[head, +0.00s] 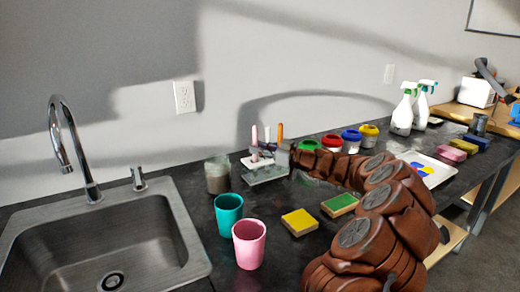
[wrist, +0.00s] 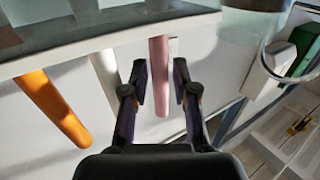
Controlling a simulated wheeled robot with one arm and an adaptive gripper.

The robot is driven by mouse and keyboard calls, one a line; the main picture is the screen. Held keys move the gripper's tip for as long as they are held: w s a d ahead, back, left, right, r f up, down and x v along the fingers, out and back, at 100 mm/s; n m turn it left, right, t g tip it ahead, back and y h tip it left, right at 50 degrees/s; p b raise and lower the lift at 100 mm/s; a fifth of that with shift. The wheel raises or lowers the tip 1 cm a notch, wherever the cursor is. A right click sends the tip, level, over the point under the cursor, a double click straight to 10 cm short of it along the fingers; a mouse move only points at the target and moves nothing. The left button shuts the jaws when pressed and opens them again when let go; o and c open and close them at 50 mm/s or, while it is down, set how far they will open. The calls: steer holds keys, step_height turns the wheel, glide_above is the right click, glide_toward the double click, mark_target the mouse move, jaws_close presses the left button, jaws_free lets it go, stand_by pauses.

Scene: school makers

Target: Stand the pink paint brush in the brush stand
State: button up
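The brush stand (head: 268,174), with a pale top plate and clear body, is on the dark counter near the wall. Its plate edge crosses the top of the wrist view (wrist: 110,42). The pink paint brush (head: 254,134) is upright at the stand's left side, its handle above the plate. In the wrist view the pink handle (wrist: 159,78) lies between my fingers, with a small gap on each side. My gripper (wrist: 160,84) is open around it. Its lower end is hidden by the plate. In the head view my gripper (head: 264,147) is partly hidden among the brushes.
An orange brush (wrist: 52,108) and a white brush (wrist: 106,72) stand close beside the pink one. A murky jar (head: 217,174), teal cup (head: 229,213) and pink cup (head: 249,243) are left and in front. Paint pots (head: 332,142) stand right, behind my arm. Sponges (head: 299,222) lie in front.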

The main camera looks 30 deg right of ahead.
steer(key=shift+o, duration=1.2)
steer(key=v, duration=1.2)
steer(key=shift+r, duration=0.1)
